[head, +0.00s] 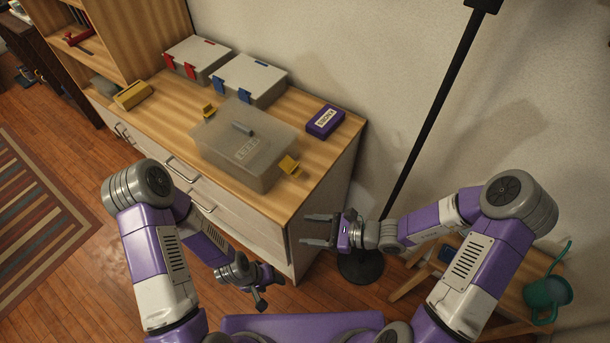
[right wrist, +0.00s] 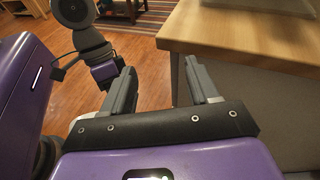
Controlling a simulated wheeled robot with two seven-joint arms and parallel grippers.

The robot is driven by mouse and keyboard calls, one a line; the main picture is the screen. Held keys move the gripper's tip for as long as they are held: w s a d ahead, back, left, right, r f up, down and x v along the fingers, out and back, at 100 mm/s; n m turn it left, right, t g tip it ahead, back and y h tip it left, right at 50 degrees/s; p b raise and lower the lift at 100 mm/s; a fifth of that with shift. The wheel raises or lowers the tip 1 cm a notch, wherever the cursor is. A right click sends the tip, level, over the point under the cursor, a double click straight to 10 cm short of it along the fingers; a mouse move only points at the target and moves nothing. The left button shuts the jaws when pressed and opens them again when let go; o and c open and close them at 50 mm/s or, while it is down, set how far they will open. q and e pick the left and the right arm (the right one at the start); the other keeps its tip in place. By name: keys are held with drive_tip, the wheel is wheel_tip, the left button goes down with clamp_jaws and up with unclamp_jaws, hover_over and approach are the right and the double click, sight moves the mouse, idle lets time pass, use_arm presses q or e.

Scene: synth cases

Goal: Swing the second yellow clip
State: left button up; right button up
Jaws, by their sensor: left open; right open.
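A translucent lidded case (head: 228,155) with a grey handle and a pale label stands on the wooden top of the dresser. One yellow clip (head: 289,165) juts out at its right end. Another yellow clip (head: 208,111) shows at its far left end; whether either is latched I cannot tell. My right gripper (head: 318,230) is open and empty, off the dresser's right front corner, apart from the case. Its open fingers also show in the right wrist view (right wrist: 162,82). My left gripper (head: 266,287) is open, low in front of the drawers, touching nothing I can see.
A case with red clips (head: 199,56) and one with blue clips (head: 249,78) stand behind. A purple box (head: 325,121) and a yellow object (head: 132,95) lie on the dresser (head: 310,187). A black lamp pole (head: 432,115) rises at right. A stool holds a green watering can (head: 547,291).

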sight(292, 166)
drive_tip(key=w+d+r+m+t, duration=0.4)
drive_tip(key=w+r+m+t, duration=0.1)
drive_tip(key=w+r+t, duration=0.25)
drive_tip(key=shift+g, duration=0.25)
drive_tip(key=x, duration=0.2)
drive_tip(key=b+x, duration=0.1)
drive_tip(key=x, duration=0.2)
drive_tip(key=f+x, duration=0.1)
drive_tip(key=x, duration=0.1)
drive_tip(key=shift+w+b, duration=0.3)
drive_tip(key=shift+w, duration=0.3)
